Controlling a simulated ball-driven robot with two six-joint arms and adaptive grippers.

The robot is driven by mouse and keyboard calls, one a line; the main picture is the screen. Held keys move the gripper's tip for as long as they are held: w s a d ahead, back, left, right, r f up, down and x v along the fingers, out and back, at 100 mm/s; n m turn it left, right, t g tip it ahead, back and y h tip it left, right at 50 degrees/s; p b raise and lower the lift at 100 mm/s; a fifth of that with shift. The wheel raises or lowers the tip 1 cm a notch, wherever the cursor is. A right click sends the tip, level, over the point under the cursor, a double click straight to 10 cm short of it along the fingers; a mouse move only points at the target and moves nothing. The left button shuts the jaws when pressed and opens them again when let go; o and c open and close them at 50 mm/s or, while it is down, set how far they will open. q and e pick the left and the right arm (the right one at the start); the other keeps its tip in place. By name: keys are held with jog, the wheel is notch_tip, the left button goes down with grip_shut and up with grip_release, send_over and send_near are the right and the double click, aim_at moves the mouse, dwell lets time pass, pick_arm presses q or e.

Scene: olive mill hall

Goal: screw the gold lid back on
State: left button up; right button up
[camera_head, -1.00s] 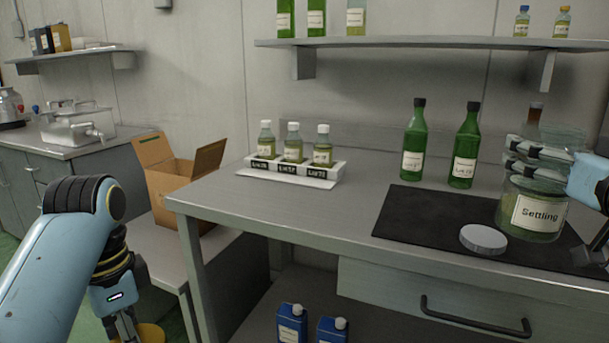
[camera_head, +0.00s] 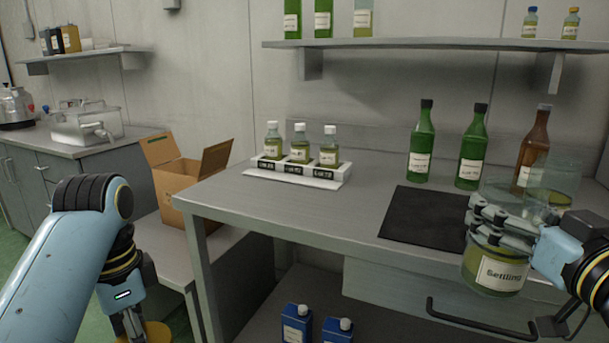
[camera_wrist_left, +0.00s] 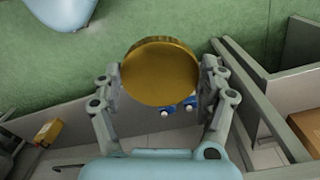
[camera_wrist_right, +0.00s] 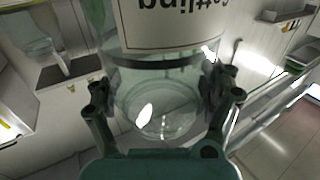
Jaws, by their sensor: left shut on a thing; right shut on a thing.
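The gold lid (camera_wrist_left: 160,72) is a round disc held between the fingers of my left gripper (camera_head: 135,325), low at the left of the head view; only part of the lid (camera_head: 155,333) shows there. My right gripper (camera_head: 490,222) is shut around the clear glass jar (camera_head: 492,272) labelled "Settling", with yellow-green liquid low inside. The jar is at the front right of the bench, roughly upright, its upper part partly covered by the fingers. In the right wrist view, the jar's glass and label (camera_wrist_right: 170,20) fill the space between the fingers. Lid and jar are far apart.
A dark mat (camera_head: 425,215) lies on the grey bench (camera_head: 330,215). Green bottles (camera_head: 420,145), a brown bottle (camera_head: 533,150) and another clear glass vessel (camera_head: 552,180) stand behind the jar. A rack (camera_head: 298,170) holds small bottles. An open carton (camera_head: 180,180) stands left.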

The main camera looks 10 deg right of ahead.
jog(key=s+a+r+n+g+y, duration=0.1)
jog(key=a+r+n+y, duration=0.1)
jog(key=a+y, duration=0.3)
jog(key=s+a+r+n+g+y, duration=0.1)
jog(key=a+n+y, duration=0.3)
jog(key=a, duration=0.3)
jog(key=shift+s+a+r+y, duration=0.3)
jog(key=shift+s+r+y, duration=0.05)
jog(key=shift+r+y, duration=0.05)
jog(key=shift+a, duration=0.1)
dwell(0.6)
